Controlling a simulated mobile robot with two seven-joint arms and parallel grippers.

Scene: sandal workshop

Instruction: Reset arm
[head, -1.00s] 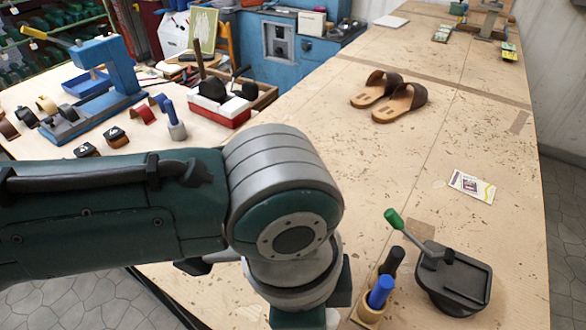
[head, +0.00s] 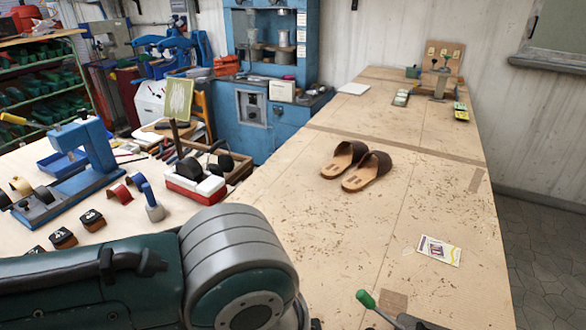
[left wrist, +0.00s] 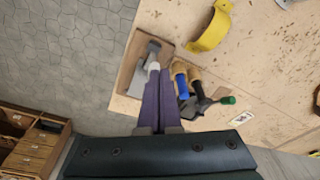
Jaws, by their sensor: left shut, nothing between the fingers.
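My left arm crosses the lower left of the head view, over the benches; its gripper is below the picture edge there. In the left wrist view my left gripper (left wrist: 160,72) has its two purple fingers together, with nothing between them. The fingers point over a board with a grey-headed tool (left wrist: 154,50) near the bench edge. A pair of brown sandals (head: 358,168) stands on the bench, well beyond my arm. My right gripper is in neither view.
A blue machine (head: 90,150) and red-and-white box (head: 195,183) stand beyond my arm. A card (head: 439,250) lies on the mostly clear bench.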

